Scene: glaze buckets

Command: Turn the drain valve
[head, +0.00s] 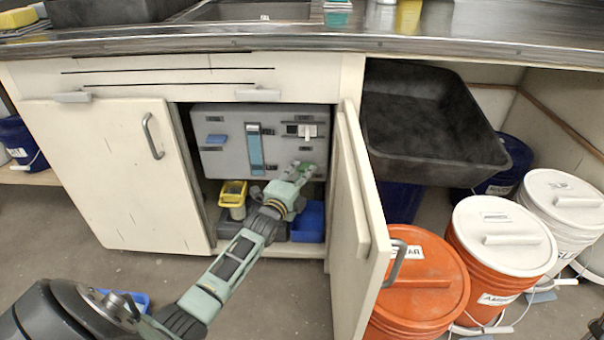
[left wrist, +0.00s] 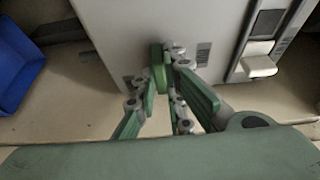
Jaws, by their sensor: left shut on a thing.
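The drain valve is a small green handle (left wrist: 158,72) low on the face of a grey box (head: 225,165) inside the open cabinet under the counter. My left gripper (head: 300,172) reaches into the cabinet at the box's lower right. In the left wrist view the left gripper (left wrist: 165,85) has its fingers closed around the green handle, which partly hides it. The fingers also hide where the handle joins the box. My right gripper is in neither view.
The open cabinet door (head: 358,220) stands just right of my left arm. A white switch (head: 307,131) sits above the valve. A blue bin (head: 308,222) and a yellow-topped container (head: 232,193) stand below. Several lidded buckets and a black basin (head: 425,120) are at the right.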

